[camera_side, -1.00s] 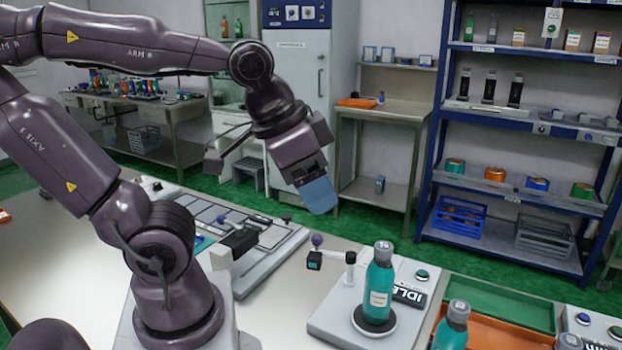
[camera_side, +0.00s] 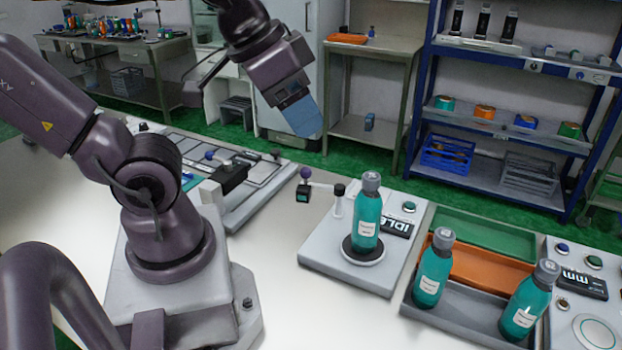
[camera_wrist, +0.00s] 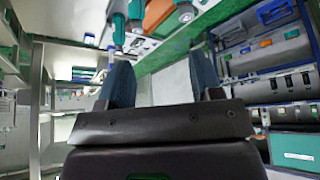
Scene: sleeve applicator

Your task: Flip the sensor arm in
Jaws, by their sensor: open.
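The applicator base (camera_side: 318,247) is a grey block on the white table, right of my arm's base. A teal bottle (camera_side: 366,222) stands upright on its round pad. Behind the bottle, a short post (camera_side: 338,199) carries the sensor arm (camera_side: 318,185), which points left, away from the bottle, and ends in a dark block with a purple knob (camera_side: 306,174). A display on the base reads IDLE. My gripper (camera_side: 303,115) has blue fingers and hangs high above and behind the sensor arm, empty. In the wrist view its two fingers (camera_wrist: 160,85) stand apart with nothing between them.
Right of the base, a tray (camera_side: 410,305) holds two more teal bottles (camera_side: 434,268) (camera_side: 530,300) by green and orange sections. A control panel (camera_side: 590,330) stands at the far right. A grey fixture (camera_side: 255,195) lies left of the base. Open air surrounds my gripper.

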